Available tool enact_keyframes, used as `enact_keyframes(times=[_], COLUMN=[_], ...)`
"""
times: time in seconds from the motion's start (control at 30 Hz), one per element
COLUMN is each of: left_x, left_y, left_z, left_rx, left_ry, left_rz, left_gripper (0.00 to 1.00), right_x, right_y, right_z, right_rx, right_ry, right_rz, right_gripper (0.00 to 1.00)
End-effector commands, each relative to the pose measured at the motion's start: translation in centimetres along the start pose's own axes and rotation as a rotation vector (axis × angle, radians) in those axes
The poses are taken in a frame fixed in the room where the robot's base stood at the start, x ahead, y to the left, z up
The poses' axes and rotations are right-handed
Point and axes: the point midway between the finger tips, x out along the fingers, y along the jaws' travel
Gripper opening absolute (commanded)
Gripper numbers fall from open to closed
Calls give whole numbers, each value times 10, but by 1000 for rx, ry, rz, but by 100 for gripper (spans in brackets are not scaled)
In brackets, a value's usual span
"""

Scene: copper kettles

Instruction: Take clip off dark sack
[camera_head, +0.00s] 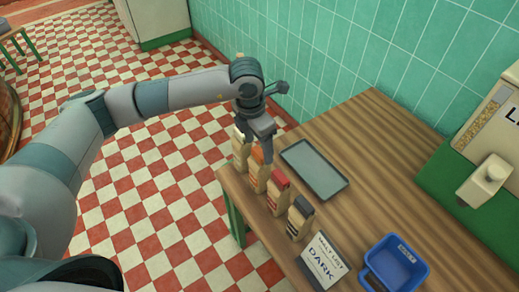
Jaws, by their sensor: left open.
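Several small tan sacks stand in a row along the table's left edge, each with a differently coloured top. The nearest sack (297,225) has a dark grey top piece (303,206) that looks like a clip. Beyond it stand a sack with a red top (279,180), one with an orange top (257,155) and a farthest one with a pale green top (239,137). My left gripper (266,155) is open, pointing down beside the orange-topped sack and partly covering it. It appears empty and is apart from the dark-topped sack. My right gripper is out of view.
A card (322,262) reading "MALT LIST DARK" stands at the table's near edge. A blue bin (393,265) is right of it. A flat grey tray (314,170) lies behind the sacks. A green-based machine (470,195) is at right. The wooden table's middle (375,170) is clear.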

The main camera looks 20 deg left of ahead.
Motion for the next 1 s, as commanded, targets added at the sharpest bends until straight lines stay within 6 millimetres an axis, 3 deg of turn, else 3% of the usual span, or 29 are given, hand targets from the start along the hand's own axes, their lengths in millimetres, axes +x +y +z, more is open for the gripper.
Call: enact_keyframes(times=[0.2, 0.63, 0.83, 1.0], left_x=[14, 15, 15, 15], left_y=[0, 0, 0, 0], left_z=[0, 0, 0, 0], left_rx=[0, 0, 0, 0], left_ry=[0, 0, 0, 0], left_rz=[0, 0, 0, 0], left_gripper=[66, 66, 22, 22], right_x=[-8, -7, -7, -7], right_y=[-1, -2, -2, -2], right_z=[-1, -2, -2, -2], right_rx=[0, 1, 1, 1], right_ry=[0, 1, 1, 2], right_rz=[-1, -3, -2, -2], right_gripper=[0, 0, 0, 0])
